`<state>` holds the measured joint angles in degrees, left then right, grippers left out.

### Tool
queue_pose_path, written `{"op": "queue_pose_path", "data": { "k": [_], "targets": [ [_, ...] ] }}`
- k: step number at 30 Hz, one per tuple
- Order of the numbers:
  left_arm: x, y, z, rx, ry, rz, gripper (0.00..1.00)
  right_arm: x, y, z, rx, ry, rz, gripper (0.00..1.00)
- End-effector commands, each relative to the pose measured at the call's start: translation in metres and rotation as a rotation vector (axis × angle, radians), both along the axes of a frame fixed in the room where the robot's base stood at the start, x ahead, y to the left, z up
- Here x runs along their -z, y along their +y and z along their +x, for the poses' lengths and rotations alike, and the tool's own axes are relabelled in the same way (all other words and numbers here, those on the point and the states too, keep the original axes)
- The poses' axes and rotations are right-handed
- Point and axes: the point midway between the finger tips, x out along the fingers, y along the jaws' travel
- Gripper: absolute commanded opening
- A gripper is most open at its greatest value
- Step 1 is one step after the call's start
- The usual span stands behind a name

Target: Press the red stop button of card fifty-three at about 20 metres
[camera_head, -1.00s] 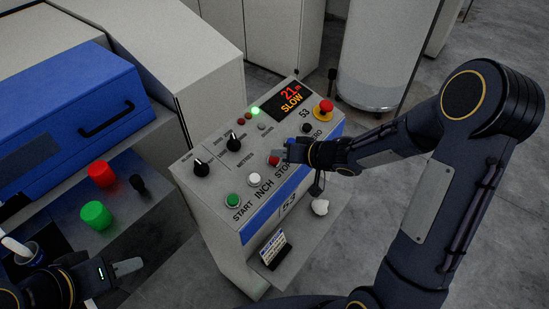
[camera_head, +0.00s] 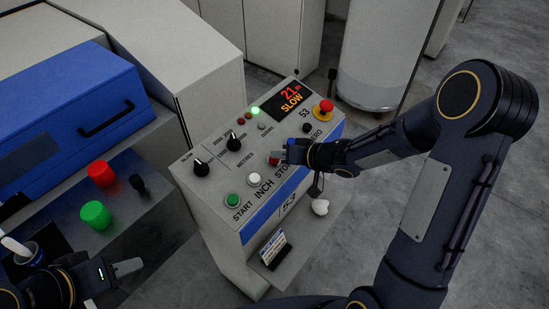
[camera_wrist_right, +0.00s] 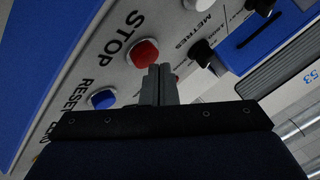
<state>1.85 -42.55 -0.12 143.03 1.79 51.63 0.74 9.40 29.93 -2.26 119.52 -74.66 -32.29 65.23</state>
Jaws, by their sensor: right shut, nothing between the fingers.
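The control desk of card 53 (camera_head: 222,217) stands in the middle of the head view. Its display (camera_head: 292,99) reads 21 m and SLOW. The red stop button (camera_head: 273,160) sits on the sloped panel beside the STOP label, partly covered by my right gripper (camera_head: 284,152). In the right wrist view the red button (camera_wrist_right: 143,53) shows just beyond my closed fingertips (camera_wrist_right: 158,72); I cannot tell whether they touch it. My right gripper is shut and empty. My left gripper (camera_head: 128,267) is at the lower left, away from the desk; its opening is unclear.
A green start button (camera_head: 233,200), a white inch button (camera_head: 254,179) and a red mushroom button (camera_head: 324,106) are on the same panel. A blue reset button (camera_wrist_right: 103,98) lies beside the stop button. Red (camera_head: 101,174) and green (camera_head: 95,215) cylinders stand at left.

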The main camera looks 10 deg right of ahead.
Motion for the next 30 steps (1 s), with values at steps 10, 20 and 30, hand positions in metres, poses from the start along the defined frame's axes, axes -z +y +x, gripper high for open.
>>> {"op": "queue_pose_path", "data": {
  "k": [10, 20, 30],
  "targets": [
    [0.001, 0.0, 0.0, 0.0, 0.0, 0.0, 0.36, 0.003, 0.0, 0.0, -0.001, 0.001, 0.0, 0.0],
    [0.004, 0.0, 0.0, 0.0, 0.0, 0.0, 0.36, 0.006, 0.001, 0.001, -0.001, 0.0, -0.001, 0.0],
    [0.005, 0.0, 0.0, 0.0, 0.0, 0.0, 0.36, 0.01, 0.001, 0.002, -0.001, 0.001, 0.0, 0.0]
  ]
}}
